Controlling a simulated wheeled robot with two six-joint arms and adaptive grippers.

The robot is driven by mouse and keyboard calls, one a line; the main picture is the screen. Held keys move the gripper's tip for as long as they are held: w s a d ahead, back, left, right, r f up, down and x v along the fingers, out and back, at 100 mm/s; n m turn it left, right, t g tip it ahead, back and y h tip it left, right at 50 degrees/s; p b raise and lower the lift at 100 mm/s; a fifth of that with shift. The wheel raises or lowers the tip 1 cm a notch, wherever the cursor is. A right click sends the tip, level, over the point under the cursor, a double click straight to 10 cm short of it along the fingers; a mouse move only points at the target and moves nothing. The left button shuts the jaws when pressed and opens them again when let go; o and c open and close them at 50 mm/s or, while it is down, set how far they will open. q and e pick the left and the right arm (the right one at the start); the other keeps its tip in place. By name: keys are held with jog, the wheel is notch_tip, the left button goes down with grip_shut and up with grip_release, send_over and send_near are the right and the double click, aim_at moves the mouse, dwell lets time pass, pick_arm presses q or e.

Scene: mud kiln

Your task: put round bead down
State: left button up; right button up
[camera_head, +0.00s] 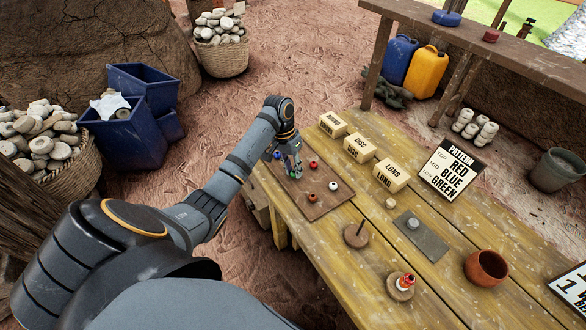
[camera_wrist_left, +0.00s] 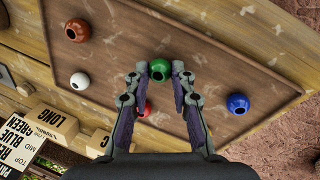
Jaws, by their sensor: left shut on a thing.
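My left gripper (camera_head: 291,170) is over the left part of a brown wooden tray (camera_head: 325,204) on the table. In the left wrist view its fingertips are shut on a green round bead (camera_wrist_left: 159,70). The bead is at or just above the tray; I cannot tell if it touches. Around it on the tray are a blue bead (camera_wrist_left: 237,103), a red bead (camera_wrist_left: 143,107) partly behind a finger, a white bead (camera_wrist_left: 79,81) and a brown bead (camera_wrist_left: 77,30). My right gripper is not in view.
Blocks marked ROUND (camera_head: 333,124), DISC (camera_head: 359,146) and LONG (camera_head: 391,176) stand behind the tray. A pattern sign (camera_head: 452,170) reads red, blue, green. A peg stand (camera_head: 356,234), a stand with stacked beads (camera_head: 401,287), a grey slab (camera_head: 421,236) and a bowl (camera_head: 486,268) are rightward.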

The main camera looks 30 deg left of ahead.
pick_arm(q)
jog(key=shift+f, duration=0.2)
jog(key=shift+f, duration=0.1)
jog(key=o, duration=0.9)
jog(key=v, duration=0.6)
jog(key=shift+a+r, duration=0.15)
jog(key=shift+r, duration=0.1)
jog(key=p+v, duration=0.4)
jog(key=v, duration=0.1)
jog(key=shift+r, duration=0.4)
